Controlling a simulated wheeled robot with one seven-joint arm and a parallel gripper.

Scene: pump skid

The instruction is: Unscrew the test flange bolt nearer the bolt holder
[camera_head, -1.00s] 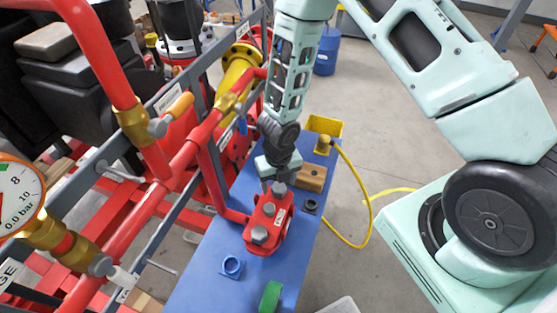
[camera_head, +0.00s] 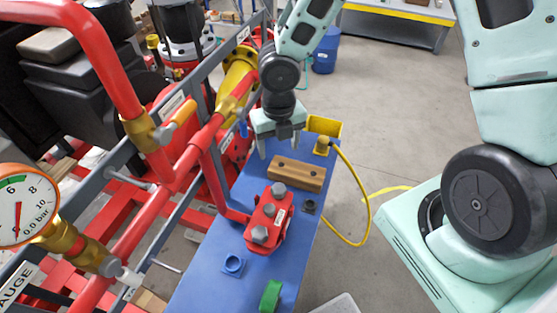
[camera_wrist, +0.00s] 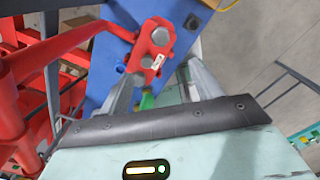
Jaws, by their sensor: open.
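The red test flange (camera_head: 266,222) lies on the blue bench top, with grey bolt heads along it. The bolt nearer the holder (camera_head: 278,190) sits at its far end; another bolt (camera_head: 259,234) sits at the near end. The wooden bolt holder (camera_head: 310,178), a block with dark holes, lies just beyond the flange. My gripper (camera_head: 279,149) is open and empty, above the bench behind the holder. In the wrist view, the flange (camera_wrist: 152,49) and its far bolt (camera_wrist: 160,36) show beyond my spread fingers (camera_wrist: 162,88), apart from them.
Red pipes and a grey rail (camera_head: 155,215) stand along the bench's left side. Floor to the right is open.

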